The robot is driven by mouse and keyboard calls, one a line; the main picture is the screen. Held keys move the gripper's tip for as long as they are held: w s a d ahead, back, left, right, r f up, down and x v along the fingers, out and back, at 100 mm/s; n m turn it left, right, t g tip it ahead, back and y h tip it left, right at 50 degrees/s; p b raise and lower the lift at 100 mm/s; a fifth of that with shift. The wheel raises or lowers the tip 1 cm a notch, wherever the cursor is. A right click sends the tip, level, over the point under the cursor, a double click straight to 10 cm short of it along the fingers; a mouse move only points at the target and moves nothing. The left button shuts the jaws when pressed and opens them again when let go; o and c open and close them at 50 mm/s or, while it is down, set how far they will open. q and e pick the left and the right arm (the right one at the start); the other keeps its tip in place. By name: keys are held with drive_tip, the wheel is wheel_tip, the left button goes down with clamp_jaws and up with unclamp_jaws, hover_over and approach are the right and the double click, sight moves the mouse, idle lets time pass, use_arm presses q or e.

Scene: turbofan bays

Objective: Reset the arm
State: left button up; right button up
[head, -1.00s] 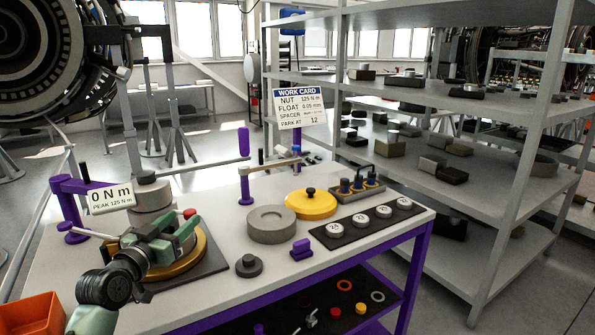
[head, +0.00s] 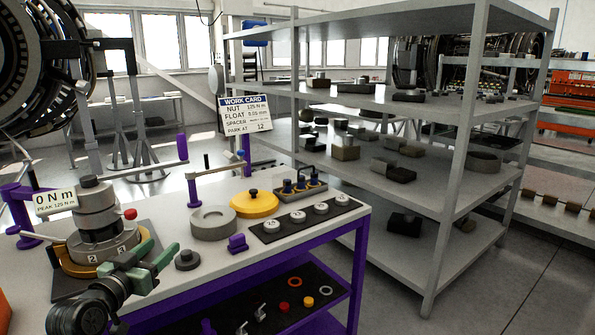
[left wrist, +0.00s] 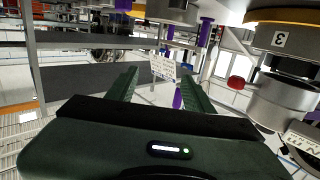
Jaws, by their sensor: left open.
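My left gripper (head: 161,252) is green and open, with nothing between its fingers. It hovers over the front of the workbench (head: 190,278), just in front and to the right of a grey stacked assembly (head: 97,215) with numbered faces on a gold ring. In the left wrist view the two fingers (left wrist: 158,85) stand wide apart. That view looks upside down, and the assembly (left wrist: 285,98) shows at its right, clear of the fingers. My left arm comes in from the bottom left. My right gripper is not in view.
A small dark knobbed part (head: 187,260) stands close to the gripper. A grey ring (head: 213,223), a yellow disc (head: 254,204) and a purple block (head: 237,243) lie farther right on the bench. A tall grey shelf rack (head: 455,190) stands behind. Floor is clear at bottom right.

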use_arm(q)
drive_tip(key=s+d+f+m+g, duration=0.1)
drive_tip(key=s+d+f+g, duration=0.35)
drive_tip(key=s+f, duration=0.5)
drive_tip(key=s+d+f+g, duration=0.3)
drive_tip(key=s+d+f, duration=0.3)
drive_tip(key=f, duration=0.6)
drive_tip(key=s+f+n+g+y, duration=0.1)
drive_tip(key=s+f+g, duration=0.2)
drive_tip(key=s, duration=1)
drive_tip(key=s+f+g+y, duration=0.2)
drive_tip(key=s+f+g, duration=0.1)
drive_tip(key=s, duration=1)
wheel_tip(320, 180, down, 27)
drive_tip(key=s+g, duration=0.1)
drive_tip(key=s, duration=0.1)
drive_tip(key=s+a+f+g+p, duration=0.1)
drive_tip(key=s+a+f, duration=0.1)
drive_tip(key=s+f, duration=1.2)
drive_tip(key=shift+s+a+f+p, duration=0.15)
drive_tip(key=shift+s+p, duration=0.15)
drive_tip(key=shift+s, duration=0.9)
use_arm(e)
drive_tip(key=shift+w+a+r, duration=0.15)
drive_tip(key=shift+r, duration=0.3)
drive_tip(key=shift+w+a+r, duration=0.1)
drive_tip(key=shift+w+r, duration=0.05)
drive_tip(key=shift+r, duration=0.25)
